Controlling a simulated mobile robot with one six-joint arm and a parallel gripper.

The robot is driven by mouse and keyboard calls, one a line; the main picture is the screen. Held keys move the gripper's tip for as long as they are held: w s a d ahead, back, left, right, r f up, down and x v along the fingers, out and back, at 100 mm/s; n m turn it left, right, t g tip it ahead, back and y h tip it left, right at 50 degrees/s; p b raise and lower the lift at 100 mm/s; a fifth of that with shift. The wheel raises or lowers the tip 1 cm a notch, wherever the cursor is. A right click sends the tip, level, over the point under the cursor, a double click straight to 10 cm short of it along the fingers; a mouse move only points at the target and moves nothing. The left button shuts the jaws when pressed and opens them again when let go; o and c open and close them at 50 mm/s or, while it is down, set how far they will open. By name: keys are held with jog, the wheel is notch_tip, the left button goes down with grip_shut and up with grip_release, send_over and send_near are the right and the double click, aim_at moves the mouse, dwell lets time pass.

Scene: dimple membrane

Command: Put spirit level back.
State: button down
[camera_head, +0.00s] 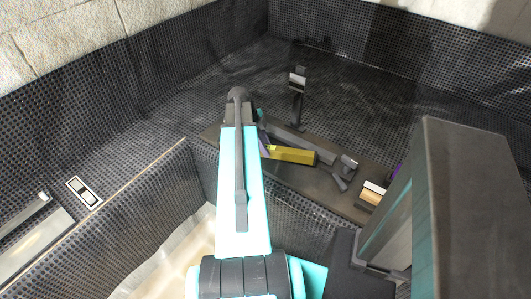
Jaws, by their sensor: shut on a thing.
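The spirit level looks to be the yellow bar (291,155) just right of my arm, over a dark bench top. Its left end meets my gripper (263,145), which is mostly hidden behind my teal arm. My gripper is shut on the yellow bar, though its fingertips barely show. I cannot tell whether the bar touches the bench top or hangs just above it.
The brown-black bench top (345,204) carries a dark long tool (291,136) and a wood-topped block (372,194). A dark post with a pale head (298,82) stands behind. At left, a small framed plate (83,191) lies beyond a ledge. Dark dimpled walls enclose the area.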

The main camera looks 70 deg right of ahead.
jog(key=shift+f+p, duration=0.35)
jog(key=shift+f, duration=1.15)
jog(key=shift+f, duration=0.1)
jog(key=c, duration=1.4)
grip_release()
jog(key=shift+r, duration=0.2)
jog(key=shift+b+v, duration=0.9)
jog(key=shift+v, duration=5.05)
